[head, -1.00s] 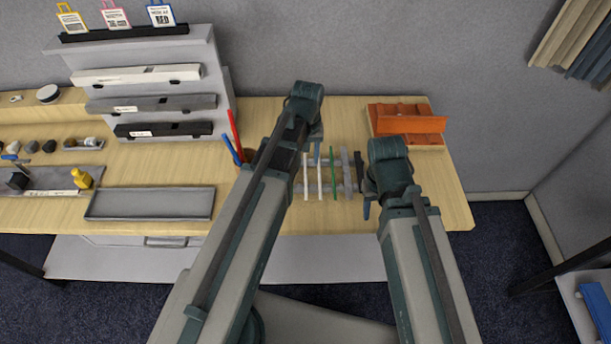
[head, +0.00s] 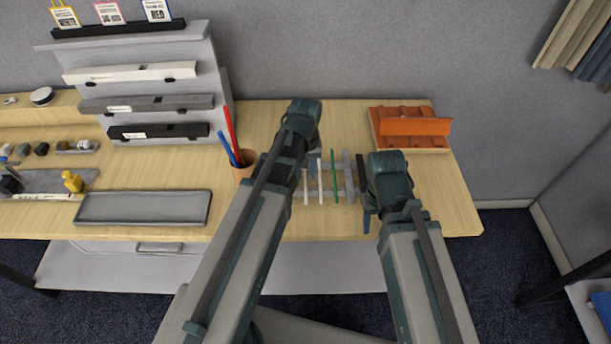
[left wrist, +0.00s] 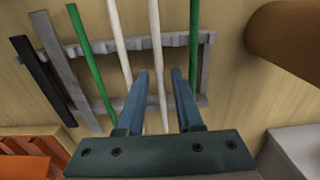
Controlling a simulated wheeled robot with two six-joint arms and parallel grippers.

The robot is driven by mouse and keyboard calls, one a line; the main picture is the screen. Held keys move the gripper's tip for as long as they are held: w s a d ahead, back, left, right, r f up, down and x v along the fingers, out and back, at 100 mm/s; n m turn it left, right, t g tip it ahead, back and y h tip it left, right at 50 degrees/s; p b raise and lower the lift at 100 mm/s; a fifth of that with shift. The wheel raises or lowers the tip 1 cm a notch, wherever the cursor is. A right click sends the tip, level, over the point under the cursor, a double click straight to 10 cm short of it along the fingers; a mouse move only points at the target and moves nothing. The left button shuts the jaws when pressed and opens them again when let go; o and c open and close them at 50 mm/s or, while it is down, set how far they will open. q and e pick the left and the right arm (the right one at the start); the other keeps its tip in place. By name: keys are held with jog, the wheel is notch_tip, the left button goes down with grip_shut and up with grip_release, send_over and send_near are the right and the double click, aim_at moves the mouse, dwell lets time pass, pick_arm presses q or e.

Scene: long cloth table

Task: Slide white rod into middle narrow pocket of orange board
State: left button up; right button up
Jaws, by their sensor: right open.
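Two white rods lie side by side on a grey notched rack; in the left wrist view one white rod (left wrist: 155,50) runs between my left gripper's fingers and the other white rod (left wrist: 119,42) is just left of them. My left gripper (left wrist: 159,73) is open, a blue finger on each side of the first rod, with a gap on both sides. Its height over the rod is unclear. In the head view my left arm hides most of this gripper. My right gripper (head: 366,220) is open and empty, right of the rack.
The rack (left wrist: 88,50) also holds green rods (left wrist: 88,50), a grey bar (left wrist: 58,55) and a black bar (left wrist: 40,75). A pen cup (head: 242,172) stands left of my left arm. A grey tray (head: 143,208) and a tiered shelf (head: 205,60) are further left.

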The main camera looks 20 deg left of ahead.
pick_arm(q)
grip_shut()
jog(key=shift+r, duration=0.2)
pick_arm(e)
jog(key=shift+r, duration=0.15)
